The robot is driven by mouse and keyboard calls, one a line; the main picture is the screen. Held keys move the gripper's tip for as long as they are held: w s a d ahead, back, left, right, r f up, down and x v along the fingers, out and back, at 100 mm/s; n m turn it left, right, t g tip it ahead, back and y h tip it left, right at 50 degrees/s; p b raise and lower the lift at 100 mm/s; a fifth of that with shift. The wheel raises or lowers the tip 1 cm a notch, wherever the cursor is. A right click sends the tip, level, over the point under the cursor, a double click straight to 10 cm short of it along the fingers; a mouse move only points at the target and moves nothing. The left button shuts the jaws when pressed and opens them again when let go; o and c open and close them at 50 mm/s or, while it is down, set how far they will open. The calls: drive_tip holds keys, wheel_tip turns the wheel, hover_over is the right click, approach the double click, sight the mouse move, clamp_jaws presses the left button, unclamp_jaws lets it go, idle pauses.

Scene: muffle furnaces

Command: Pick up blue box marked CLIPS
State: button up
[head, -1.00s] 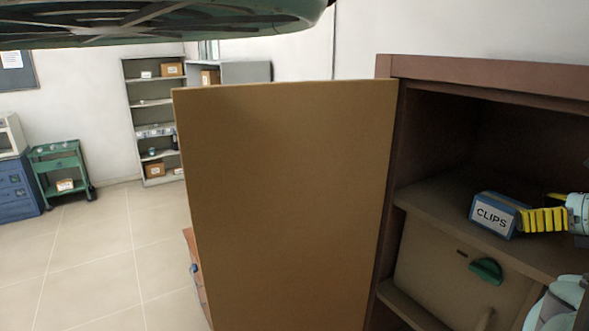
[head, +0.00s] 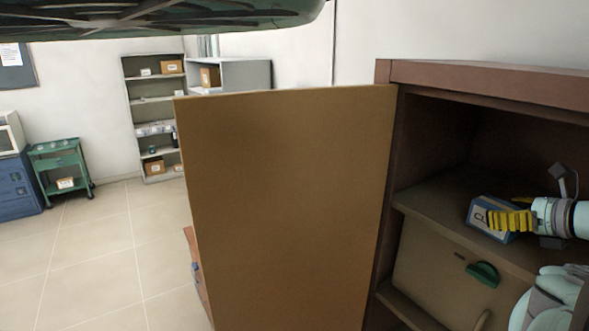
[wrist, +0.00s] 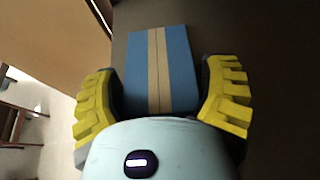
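The blue box marked CLIPS (head: 479,216) sits on the upper shelf of the open brown cabinet, its white label partly hidden by my yellow fingers. My gripper (head: 512,220) reaches in from the right and overlaps the box in the head view. In the wrist view, the box (wrist: 178,62) shows its blue top with a tan stripe down the middle. My gripper (wrist: 162,78) is open there, with one yellow finger on each side of the near part of the box. I cannot tell whether either finger touches it.
The cabinet's tan door (head: 290,200) stands open to the left. Below the shelf (head: 440,212) is a tan panel (head: 432,265) with a green handle (head: 484,273). The cabinet's side wall (head: 388,190) is left of the box.

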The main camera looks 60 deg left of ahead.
drive_tip(key=shift+d, duration=0.1)
drive_tip(key=c, duration=0.6)
drive_tip(key=shift+o, duration=0.2)
